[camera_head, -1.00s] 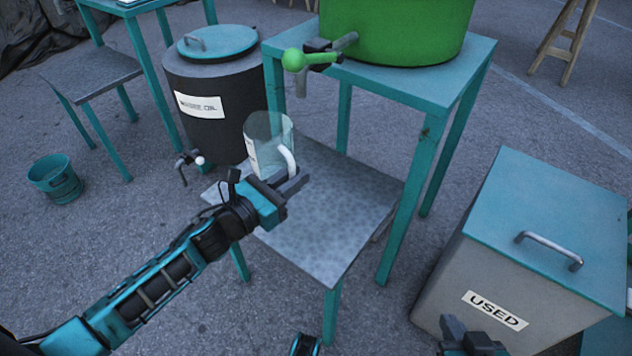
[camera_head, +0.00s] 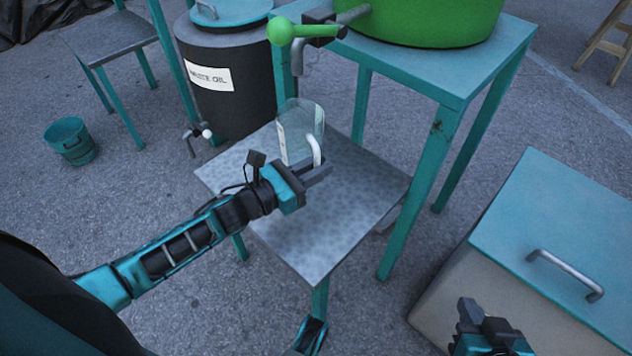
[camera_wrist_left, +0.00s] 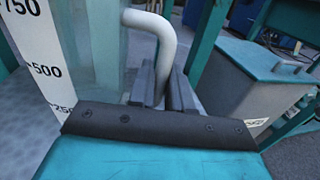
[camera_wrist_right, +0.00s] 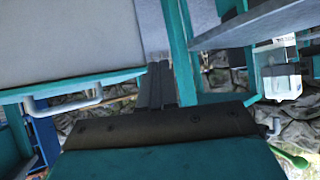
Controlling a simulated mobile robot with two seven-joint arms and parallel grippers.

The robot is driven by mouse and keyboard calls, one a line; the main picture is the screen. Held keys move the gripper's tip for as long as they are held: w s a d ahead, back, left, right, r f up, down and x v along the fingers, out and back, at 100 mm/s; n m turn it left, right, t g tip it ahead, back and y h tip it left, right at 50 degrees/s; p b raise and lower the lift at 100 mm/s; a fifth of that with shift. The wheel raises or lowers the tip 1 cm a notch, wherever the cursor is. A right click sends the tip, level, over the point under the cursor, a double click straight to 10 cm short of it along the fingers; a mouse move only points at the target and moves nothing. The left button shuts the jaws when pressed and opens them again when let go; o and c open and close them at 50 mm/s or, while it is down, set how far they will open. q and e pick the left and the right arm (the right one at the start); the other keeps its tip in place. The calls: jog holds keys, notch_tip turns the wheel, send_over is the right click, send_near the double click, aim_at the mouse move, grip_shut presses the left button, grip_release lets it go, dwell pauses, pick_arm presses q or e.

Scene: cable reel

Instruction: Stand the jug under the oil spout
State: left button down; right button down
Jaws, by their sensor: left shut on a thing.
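The clear jug (camera_head: 294,132) is upright over the back of the low metal-topped table (camera_head: 310,235). I cannot tell whether its base touches the top. My left gripper (camera_head: 320,172) is shut on its white handle (camera_head: 316,148); the left wrist view shows the handle (camera_wrist_left: 160,45) between the fingers and the jug's scale (camera_wrist_left: 42,70) at left. The oil spout (camera_head: 297,62) points down from the tap with the green ball lever (camera_head: 280,31), above the jug in the picture. My right gripper (camera_head: 468,312) looks shut and empty, near the used bin (camera_head: 555,240).
The green oil tank (camera_head: 425,20) stands on a tall teal table (camera_head: 445,85) whose legs flank the low table. A dark waste oil drum (camera_head: 235,105) with a small tap (camera_head: 197,133) is behind left. A teal bucket (camera_head: 70,142) stands far left. The low table's front is clear.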

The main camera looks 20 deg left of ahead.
pick_arm(q)
jog(key=shift+f, duration=0.45)
notch_tip(320, 180, down, 2)
jog(key=shift+f+b, duration=0.25)
jog(key=shift+b, duration=0.5)
jog(key=shift+f, duration=0.2)
jog(key=shift+r, duration=0.1)
jog(key=shift+f, duration=0.25)
jog(key=c, duration=1.1)
grip_release()
jog(key=shift+r, duration=0.1)
jog(key=shift+o, duration=0.2)
pick_arm(e)
jog(key=shift+w+a+f, duration=0.2)
jog(key=shift+w+a, duration=0.05)
jog(key=shift+w, duration=0.05)
